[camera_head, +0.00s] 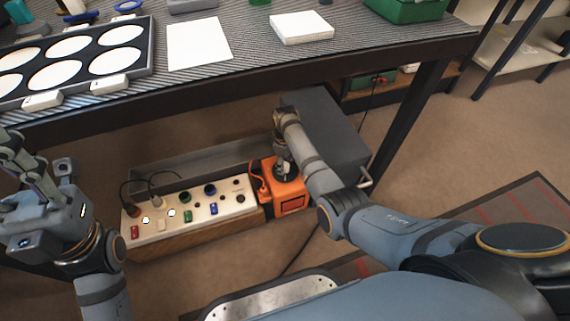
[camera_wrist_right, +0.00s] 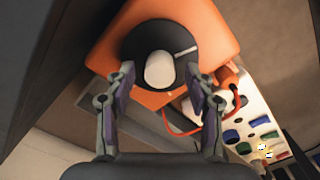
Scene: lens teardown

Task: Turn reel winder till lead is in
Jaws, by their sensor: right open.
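The orange reel winder (camera_head: 291,197) stands on the floor under the table, at the right end of a white power strip. In the right wrist view its orange top (camera_wrist_right: 107,50) carries a black round disc (camera_wrist_right: 135,42) with a pale knob (camera_wrist_right: 159,70) and a short white mark. An orange-red lead (camera_wrist_right: 205,131) loops out beside the winder towards the strip. My right gripper (camera_wrist_right: 159,82) is open, its fingers on either side of the knob with gaps between. In the head view it is over the winder (camera_head: 283,165). My left gripper (camera_head: 22,165) is at the far left; its finger gap is unclear.
The white strip (camera_head: 205,205) bears several coloured switches and sockets with plugs. A dark grey cabinet (camera_head: 330,130) stands right behind the winder. The table (camera_head: 250,75) overhangs them, with a black tray (camera_head: 145,70) and a white pad (camera_head: 301,27) on top. A dark cable lies on the floor.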

